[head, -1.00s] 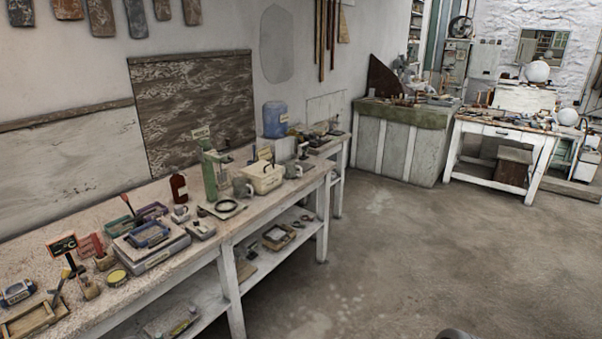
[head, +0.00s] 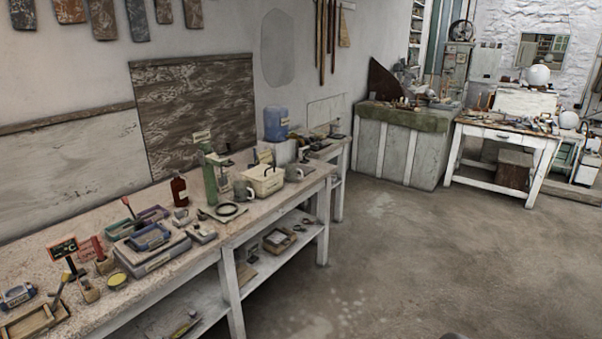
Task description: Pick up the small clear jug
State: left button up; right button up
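I cannot make out a small clear jug with certainty in the head view. A small grey vessel with a handle (head: 243,191) stands on the long workbench (head: 150,268), next to a green stand. A second grey vessel (head: 294,173) stands near the bench's right end, beside a cream box. Both are too small to tell whether they are clear. A large blue translucent water jug (head: 276,123) stands behind them, near the wall. Neither of my grippers is in view.
A lower shelf (head: 190,305) runs underneath. The concrete floor (head: 390,265) is open. A white table (head: 505,135) stands far right.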

aim_at(291, 169)
jog(key=z, duration=0.45)
jog(key=k, duration=0.6)
jog(key=z, duration=0.9)
jog(key=k, duration=0.65)
jog(key=z, duration=0.55)
jog(key=i, duration=1.85)
jog(key=u, duration=0.35)
jog(key=i, duration=1.95)
jog(key=u, duration=0.35)
jog(key=i, duration=1.95)
jog(key=u, duration=0.9)
jog(key=i, duration=1.65)
jog(key=u, duration=2.4)
jog(key=i, duration=1.15)
jog(key=u, duration=0.85)
